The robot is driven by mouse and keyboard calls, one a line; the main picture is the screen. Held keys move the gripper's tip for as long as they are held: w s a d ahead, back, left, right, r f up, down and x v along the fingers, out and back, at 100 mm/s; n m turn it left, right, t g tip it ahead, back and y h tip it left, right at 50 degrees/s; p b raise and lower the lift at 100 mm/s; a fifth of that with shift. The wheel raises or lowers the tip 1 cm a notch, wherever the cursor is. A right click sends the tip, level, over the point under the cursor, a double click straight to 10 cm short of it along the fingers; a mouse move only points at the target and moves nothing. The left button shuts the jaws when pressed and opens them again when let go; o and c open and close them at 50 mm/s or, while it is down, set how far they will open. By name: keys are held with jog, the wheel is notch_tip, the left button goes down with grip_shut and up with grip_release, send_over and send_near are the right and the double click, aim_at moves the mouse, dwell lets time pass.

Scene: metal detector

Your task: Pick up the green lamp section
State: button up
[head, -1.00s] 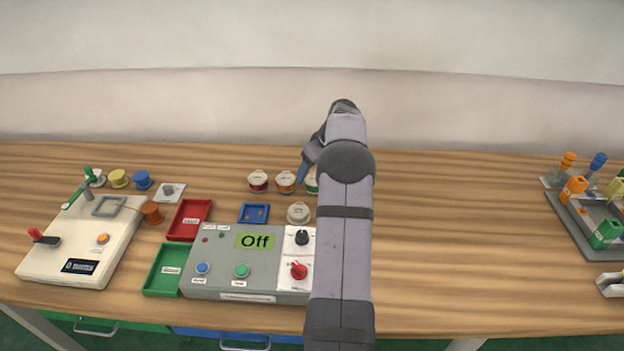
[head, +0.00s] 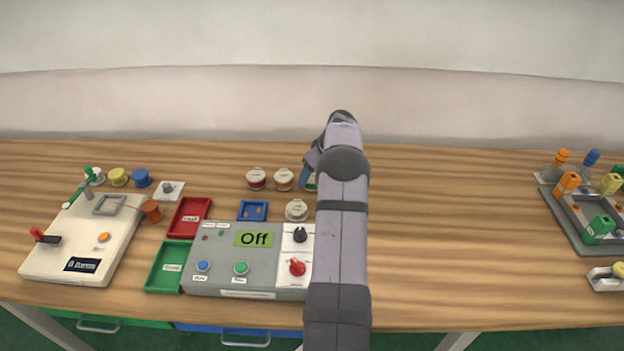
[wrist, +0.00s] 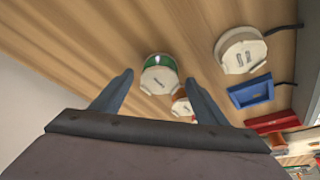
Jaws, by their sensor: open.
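The green lamp section (wrist: 160,76) is a short round piece with a green body and a pale labelled cap. In the wrist view it stands on the table between and beyond my open fingertips, not touching them. In the head view only a sliver of its green side (head: 310,184) shows, as my arm covers the rest. My gripper (wrist: 158,85) is open and empty, with one blue-grey finger to each side of the lamp section in the picture. In the head view the gripper (head: 306,180) is partly hidden behind my arm.
An orange section (head: 284,179) and a red section (head: 256,179) stand in a row left of the green one. A pale round piece (head: 297,210), a blue frame (head: 253,211) and the grey control box (head: 222,268) lie nearer.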

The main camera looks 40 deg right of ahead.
jog(key=shift+p+x, duration=0.35)
jog(key=shift+x, duration=1.1)
jog(key=c, duration=1.1)
jog(key=shift+r, duration=0.1)
